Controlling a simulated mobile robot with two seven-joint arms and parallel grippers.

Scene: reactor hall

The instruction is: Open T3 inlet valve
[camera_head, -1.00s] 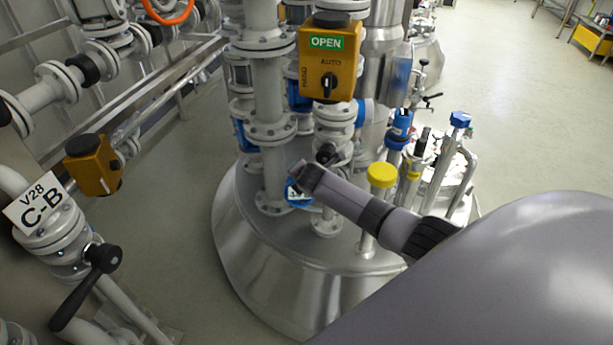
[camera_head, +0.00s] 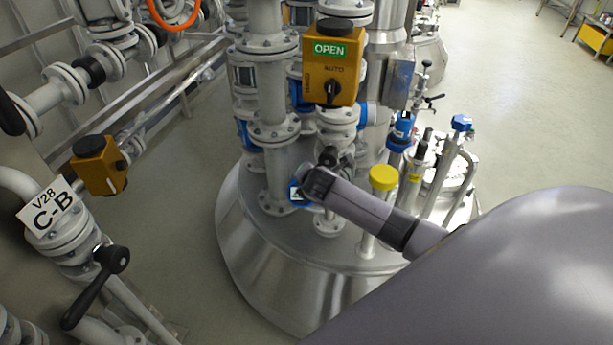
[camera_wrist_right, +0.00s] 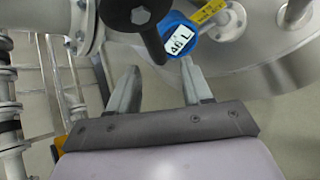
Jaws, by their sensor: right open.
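No label reading T3 can be made out. A black valve handle (camera_wrist_right: 145,25) hangs at the top of the right wrist view, just beyond my fingers. A dark handle also shows in the head view (camera_head: 328,156), close to the end of my right arm. My right gripper (camera_wrist_right: 158,82) is open, with its two fingers apart and nothing seen between them. In the head view its fingers are hidden behind the wrist. A blue fitting (camera_wrist_right: 172,22) with a white label sits right of the black handle. My left gripper is not in view.
An orange actuator box (camera_head: 333,62) marked OPEN stands above the steel vessel (camera_head: 262,262). Pipes and a yellow cap (camera_head: 383,177) crowd its lid. At left are the V28 C-B sign (camera_head: 50,207) and a black lever (camera_head: 97,285). Open floor (camera_head: 500,90) lies at back right.

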